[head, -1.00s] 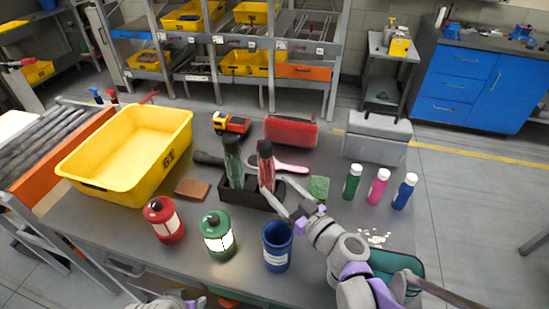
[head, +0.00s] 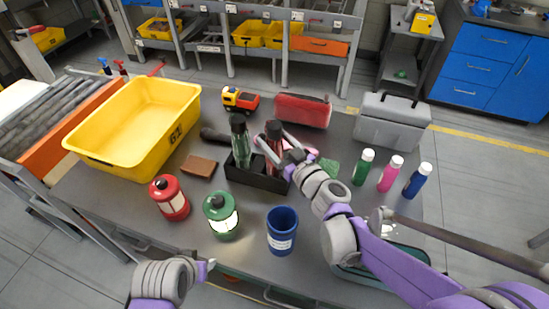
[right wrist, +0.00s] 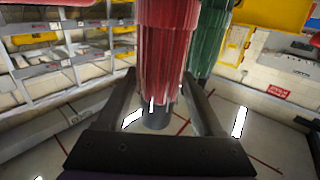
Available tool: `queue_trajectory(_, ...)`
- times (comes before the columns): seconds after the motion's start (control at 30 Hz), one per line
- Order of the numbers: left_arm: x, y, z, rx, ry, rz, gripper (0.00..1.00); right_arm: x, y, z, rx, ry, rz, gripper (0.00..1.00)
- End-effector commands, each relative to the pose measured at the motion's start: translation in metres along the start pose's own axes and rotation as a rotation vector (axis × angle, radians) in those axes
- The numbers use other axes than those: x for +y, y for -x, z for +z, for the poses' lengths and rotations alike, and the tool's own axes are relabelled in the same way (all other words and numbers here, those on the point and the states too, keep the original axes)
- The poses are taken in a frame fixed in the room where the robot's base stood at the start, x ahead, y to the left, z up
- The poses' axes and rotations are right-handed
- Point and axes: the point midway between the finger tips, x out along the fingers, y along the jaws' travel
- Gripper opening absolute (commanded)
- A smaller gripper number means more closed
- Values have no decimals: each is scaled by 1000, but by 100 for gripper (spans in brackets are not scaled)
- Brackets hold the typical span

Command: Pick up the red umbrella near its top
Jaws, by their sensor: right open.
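The red umbrella (head: 273,134) has a dark top and stands upright in a black stand (head: 258,179), right of the green umbrella (head: 240,140). My right gripper (head: 271,144) is open at the upper part of the red umbrella, with a finger on each side. In the right wrist view the red umbrella (right wrist: 166,45) lies between the two spread fingers, with a gap visible beside it. The green umbrella (right wrist: 212,42) shows behind it to the right. My left gripper (head: 208,268) is at the table's front edge, away from the umbrellas; its jaws are unclear.
A red lantern (head: 169,199), a green lantern (head: 221,216) and a blue cup (head: 282,231) stand in front of the stand. A yellow crate (head: 185,115) is at left. Several bottles and a grey box (head: 392,122) are at right, a red case (head: 302,111) behind.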

Motion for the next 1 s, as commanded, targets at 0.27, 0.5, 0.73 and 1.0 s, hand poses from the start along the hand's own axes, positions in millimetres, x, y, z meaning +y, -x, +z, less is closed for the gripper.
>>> queue_trajectory(0.27, 0, 2, -2, 1, 0, 0, 50, 0, -30, -2, 0, 0, 0, 69)
queue_trajectory(0.5, 0, 2, -2, 1, 0, 0, 50, 0, -30, -2, 0, 0, 1, 63)
queue_trajectory(0.73, 0, 2, -2, 1, 0, 0, 50, 0, -30, -2, 0, 0, 1, 22)
queue_trajectory(1.0, 0, 2, -2, 1, 0, 0, 50, 0, -30, -2, 0, 0, 1, 0)
